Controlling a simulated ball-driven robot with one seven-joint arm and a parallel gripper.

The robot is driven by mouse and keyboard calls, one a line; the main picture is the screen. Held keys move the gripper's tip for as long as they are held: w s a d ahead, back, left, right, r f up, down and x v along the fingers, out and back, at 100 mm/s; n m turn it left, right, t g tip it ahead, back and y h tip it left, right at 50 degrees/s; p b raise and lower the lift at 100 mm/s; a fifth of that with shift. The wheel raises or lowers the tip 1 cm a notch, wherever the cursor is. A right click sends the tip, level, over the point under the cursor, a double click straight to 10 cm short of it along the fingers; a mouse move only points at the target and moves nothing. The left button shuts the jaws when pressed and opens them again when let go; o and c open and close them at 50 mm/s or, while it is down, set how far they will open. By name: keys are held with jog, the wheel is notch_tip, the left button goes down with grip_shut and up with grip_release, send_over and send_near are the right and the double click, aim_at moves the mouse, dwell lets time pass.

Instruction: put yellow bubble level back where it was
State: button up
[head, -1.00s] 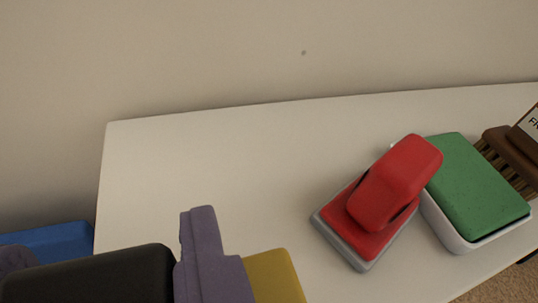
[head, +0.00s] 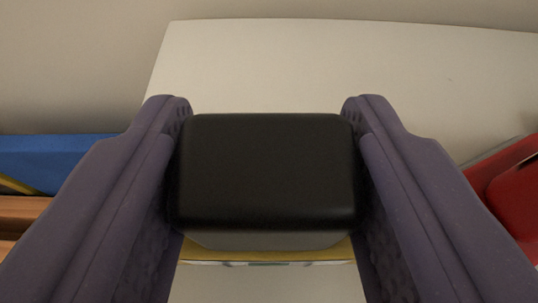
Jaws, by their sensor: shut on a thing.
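My gripper (head: 268,112) has two purple fingers, one on each side of the picture. It is shut on a block-shaped thing, which I take for the yellow bubble level (head: 265,253). Its rounded black end fills the middle of the view and hides most of the rest. A grey face, a thin yellow strip and small white and green marks show below the black part. The pale tabletop (head: 330,65) lies behind and around it. I cannot tell whether the level touches the table.
A red tool (head: 515,190) on a grey base stands at the right edge, partly cut off. At the left, beyond the table's side edge, are a blue thing (head: 55,160) and brown wood-like pieces (head: 18,215). The tabletop behind the gripper is clear.

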jog(key=o, duration=1.2)
